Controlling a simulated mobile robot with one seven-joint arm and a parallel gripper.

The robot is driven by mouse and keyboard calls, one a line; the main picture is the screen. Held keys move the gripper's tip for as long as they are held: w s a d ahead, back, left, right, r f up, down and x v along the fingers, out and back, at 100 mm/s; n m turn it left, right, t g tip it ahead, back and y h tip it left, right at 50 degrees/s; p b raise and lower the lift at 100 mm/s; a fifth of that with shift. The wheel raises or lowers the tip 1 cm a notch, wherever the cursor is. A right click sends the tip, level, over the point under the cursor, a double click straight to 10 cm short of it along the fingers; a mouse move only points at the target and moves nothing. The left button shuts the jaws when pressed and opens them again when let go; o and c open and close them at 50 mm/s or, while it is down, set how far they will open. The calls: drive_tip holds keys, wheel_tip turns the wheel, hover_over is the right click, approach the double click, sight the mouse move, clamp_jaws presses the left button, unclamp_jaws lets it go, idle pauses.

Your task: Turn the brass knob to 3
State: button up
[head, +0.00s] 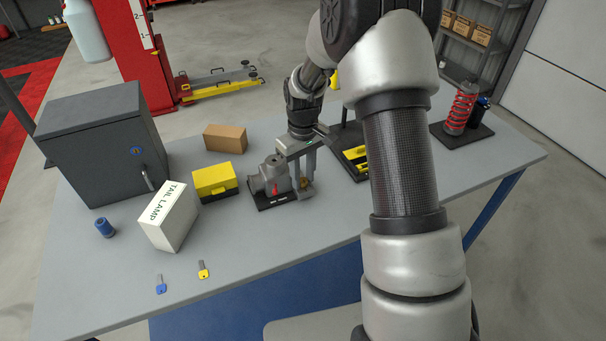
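A small grey device (270,178) with a red pointer or lever on its front stands on a black base plate (268,203) near the middle of the table. A bit of brass, likely the brass knob (304,184), shows at its right side, mostly hidden by my gripper. My gripper (303,181) reaches down from above with its fingers around the brass part. I cannot tell whether the fingers touch it or are closed on it. The dial numbers and the knob's setting are too small to read.
A yellow-and-black box (215,182), a brown box (224,138) and a white tail lamp box (169,215) stand left of the device. A grey cabinet (100,145) is farther left. A black stand with yellow (355,153) is close on the right.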

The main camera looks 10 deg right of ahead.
sight(303, 180)
wheel_tip(303, 180, up, 17)
drive_tip(key=shift+r+p, duration=0.2)
drive_tip(key=shift+p, duration=0.2)
drive_tip(key=s+r+m+t+p, duration=0.2)
drive_tip(key=s+r+t+p, duration=0.1)
drive_tip(key=s+r, duration=0.9)
drive_tip(key=s+r+m+t+p, duration=0.2)
drive_tip(key=s+r, duration=0.1)
drive_tip(key=s, duration=1.1)
drive_tip(key=shift+s+d+m+t, duration=0.3)
drive_tip(key=shift+d+m, duration=0.05)
drive_tip(key=shift+m, duration=0.05)
drive_tip(key=shift+r, duration=0.1)
